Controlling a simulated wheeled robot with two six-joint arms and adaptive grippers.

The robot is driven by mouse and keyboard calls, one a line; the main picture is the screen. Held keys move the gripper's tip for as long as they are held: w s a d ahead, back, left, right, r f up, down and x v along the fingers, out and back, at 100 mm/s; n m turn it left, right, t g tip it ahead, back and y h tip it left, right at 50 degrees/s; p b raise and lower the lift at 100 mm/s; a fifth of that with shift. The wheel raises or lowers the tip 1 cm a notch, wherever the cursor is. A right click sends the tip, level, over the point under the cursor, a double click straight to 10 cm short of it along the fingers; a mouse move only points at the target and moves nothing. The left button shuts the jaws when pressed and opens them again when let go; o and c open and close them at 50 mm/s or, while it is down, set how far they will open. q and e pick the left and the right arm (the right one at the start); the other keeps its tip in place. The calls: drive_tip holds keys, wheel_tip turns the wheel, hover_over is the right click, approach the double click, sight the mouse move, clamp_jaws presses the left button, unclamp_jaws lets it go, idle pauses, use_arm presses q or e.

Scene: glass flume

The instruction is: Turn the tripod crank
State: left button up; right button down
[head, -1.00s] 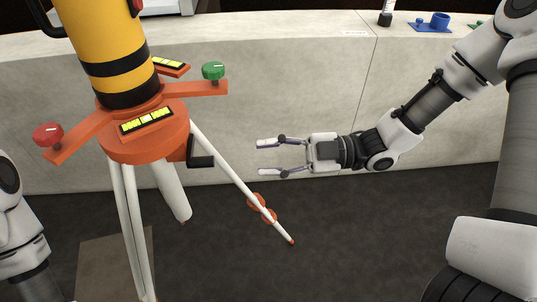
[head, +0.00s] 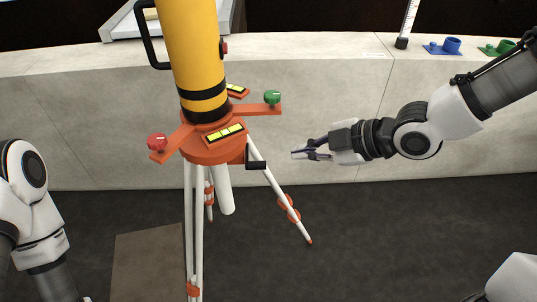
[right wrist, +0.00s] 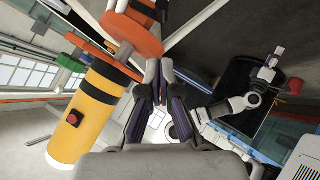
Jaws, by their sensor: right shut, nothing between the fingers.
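The orange tripod head (head: 210,152) stands on white legs and carries a yellow, black-banded instrument (head: 190,50). A black crank (head: 256,165) sticks out from the head's right side, above the right leg. My right gripper (head: 297,154) is shut and empty, a short way right of the crank and apart from it, pointing left. In the right wrist view its fingertips (right wrist: 159,68) are together below the orange head (right wrist: 131,34); I cannot make out the crank clearly there. My left arm shows at the left edge of the head view, without its gripper. What seems to be my left gripper is small in the right wrist view.
Green (head: 272,98) and red (head: 157,143) knobs sit on the tripod's arms. A pale concrete-like wall (head: 330,110) runs behind, with blue (head: 446,47) and green (head: 497,48) fittings on top.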

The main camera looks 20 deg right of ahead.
drive_tip(key=p, duration=0.2)
approach(255, 165)
wheel_tip(255, 165, up, 3)
drive_tip(key=s+a, duration=0.2)
drive_tip(key=w+f, duration=0.1)
drive_tip(key=f, duration=0.1)
drive_tip(key=w+a+f+p, duration=0.1)
drive_tip(key=w, duration=0.1)
drive_tip(key=w+a+f+p, duration=0.1)
drive_tip(key=w+f, duration=0.1)
drive_tip(key=shift+w+f, duration=0.1)
drive_tip(key=shift+f, duration=0.25)
drive_tip(key=shift+w+d+f, duration=0.1)
drive_tip(key=shift+d+f, duration=0.05)
drive_tip(key=shift+f, duration=0.3)
use_arm(q)
drive_tip(key=r, duration=0.3)
drive_tip(key=a+r, duration=0.1)
drive_tip(key=r, duration=0.1)
drive_tip(key=shift+s, duration=0.35)
use_arm(e)
drive_tip(key=shift+w, duration=0.1)
use_arm(q)
drive_tip(key=shift+f, duration=0.1)
use_arm(e)
drive_tip(key=shift+f, duration=0.1)
